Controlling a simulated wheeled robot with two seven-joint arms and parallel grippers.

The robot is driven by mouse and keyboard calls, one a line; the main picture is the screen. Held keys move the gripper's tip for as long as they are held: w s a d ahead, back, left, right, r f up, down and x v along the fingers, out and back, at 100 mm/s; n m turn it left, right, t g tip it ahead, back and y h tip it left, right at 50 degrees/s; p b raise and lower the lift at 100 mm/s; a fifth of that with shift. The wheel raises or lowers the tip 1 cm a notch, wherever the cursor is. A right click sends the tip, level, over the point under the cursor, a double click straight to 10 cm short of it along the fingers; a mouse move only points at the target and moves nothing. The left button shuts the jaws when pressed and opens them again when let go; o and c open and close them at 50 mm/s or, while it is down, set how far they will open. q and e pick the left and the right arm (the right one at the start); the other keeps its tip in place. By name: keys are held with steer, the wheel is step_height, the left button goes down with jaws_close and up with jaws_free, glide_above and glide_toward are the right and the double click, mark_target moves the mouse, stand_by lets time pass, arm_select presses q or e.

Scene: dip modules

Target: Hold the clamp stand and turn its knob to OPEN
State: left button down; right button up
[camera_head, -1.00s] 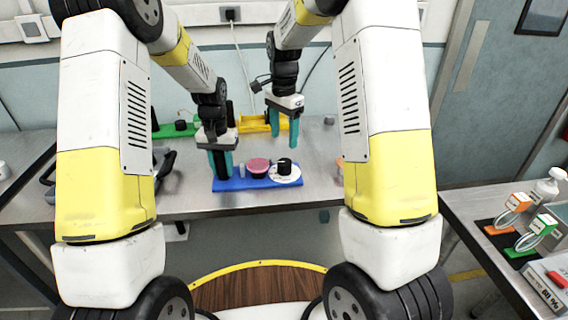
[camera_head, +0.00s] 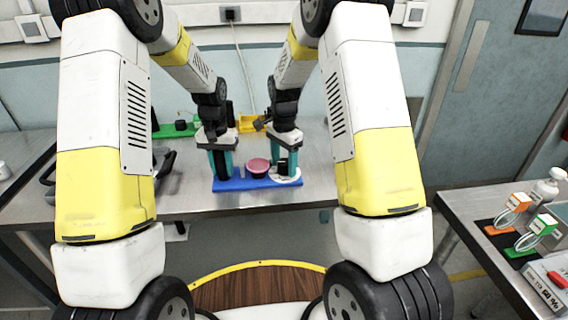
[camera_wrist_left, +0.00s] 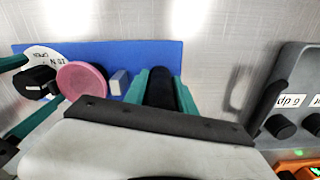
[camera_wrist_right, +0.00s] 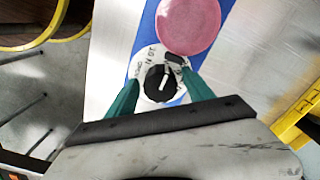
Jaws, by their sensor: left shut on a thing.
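The clamp stand has a blue base (camera_head: 228,185), a black post (camera_wrist_left: 161,88), a pink dish (camera_head: 258,165) and a black knob (camera_wrist_right: 159,83) on a white dial (camera_head: 291,177). My left gripper (camera_head: 219,172) is shut on the post at the base's left end. My right gripper (camera_head: 283,168) is lowered at the dial. In the right wrist view its fingers (camera_wrist_right: 162,92) stand open on either side of the knob, with gaps showing. The knob has a white pointer line; the small dial lettering is partly legible, with OPEN on the left side.
Behind stand a green fixture (camera_head: 165,131) and a yellow fixture (camera_head: 250,123). A grey device with black knobs (camera_wrist_left: 282,126) is beside the stand in the left wrist view. The bench (camera_head: 315,195) is clear in front. A side table (camera_head: 490,240) carries other items.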

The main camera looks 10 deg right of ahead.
jaws_close()
steer(key=shift+n, duration=0.4)
steer(key=n, duration=0.3)
steer(key=shift+n, duration=0.4)
steer(key=n, duration=0.4)
steer(key=shift+d+n, duration=0.1)
steer(key=shift+n, duration=0.2)
steer(key=n, duration=0.8)
steer(key=shift+n, duration=0.3)
